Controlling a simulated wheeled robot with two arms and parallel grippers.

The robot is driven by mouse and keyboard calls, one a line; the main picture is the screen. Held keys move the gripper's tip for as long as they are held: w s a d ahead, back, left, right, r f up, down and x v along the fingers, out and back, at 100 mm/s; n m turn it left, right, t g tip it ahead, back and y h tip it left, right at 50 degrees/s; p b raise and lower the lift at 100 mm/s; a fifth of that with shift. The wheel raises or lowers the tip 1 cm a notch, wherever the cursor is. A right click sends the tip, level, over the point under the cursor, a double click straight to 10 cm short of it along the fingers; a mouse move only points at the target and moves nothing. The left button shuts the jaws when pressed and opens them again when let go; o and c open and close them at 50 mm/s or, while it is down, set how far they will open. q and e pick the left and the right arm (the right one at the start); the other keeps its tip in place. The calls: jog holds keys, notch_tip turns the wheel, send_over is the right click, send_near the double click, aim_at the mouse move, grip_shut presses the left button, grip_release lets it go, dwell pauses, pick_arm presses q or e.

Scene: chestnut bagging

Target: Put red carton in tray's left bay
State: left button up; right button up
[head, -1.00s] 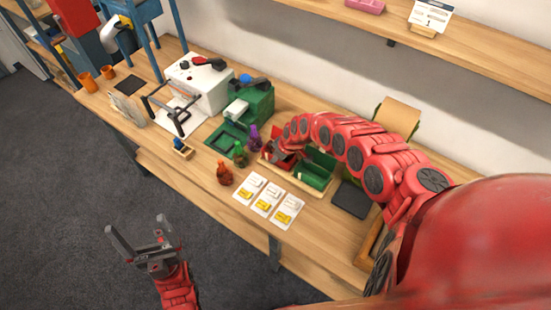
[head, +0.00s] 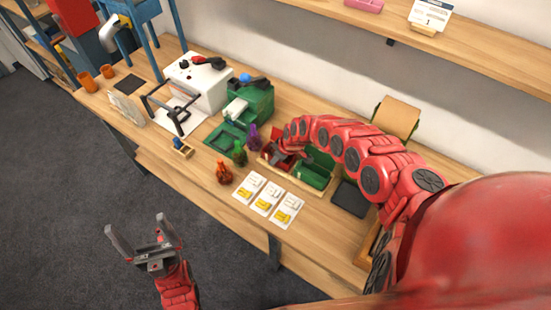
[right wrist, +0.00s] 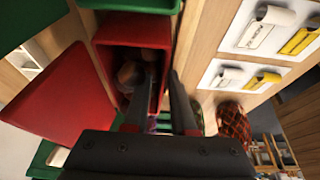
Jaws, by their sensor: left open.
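The red carton (head: 269,151) sits at the left end of the wooden tray (head: 290,179), beside a green carton (head: 312,176). In the right wrist view the red carton (right wrist: 118,28) is open, with brownish things dimly visible inside. My right gripper (right wrist: 163,72) is at the carton's near wall, one finger inside and the other outside. How tightly the fingers close on the wall is unclear. In the head view this gripper is mostly hidden by my arm. Whether the carton rests on the tray's floor is hidden. My left gripper (head: 140,228) is open and empty, in front of the table.
Cards with white and yellow clips (head: 267,197) lie in front of the tray. Orange (head: 223,172), green (head: 239,153) and purple (head: 253,137) bagged items stand to its left. A green machine (head: 250,100) and a white machine (head: 200,82) stand further left. A dark pad (head: 350,199) lies right.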

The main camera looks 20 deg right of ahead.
jog(key=shift+s+a, duration=0.1)
jog(key=shift+a, duration=0.05)
jog(key=shift+r, duration=0.45)
jog(key=p+v, duration=0.4)
jog(key=v, duration=0.6)
jog(key=shift+s+r+p, duration=0.1)
jog(key=shift+r+p, duration=0.15)
jog(key=shift+p, duration=0.1)
jog(key=shift+s+d+r+p, duration=0.25)
jog(key=shift+r+p, duration=0.15)
jog(key=shift+p, duration=0.25)
jog(key=shift+f, duration=0.1)
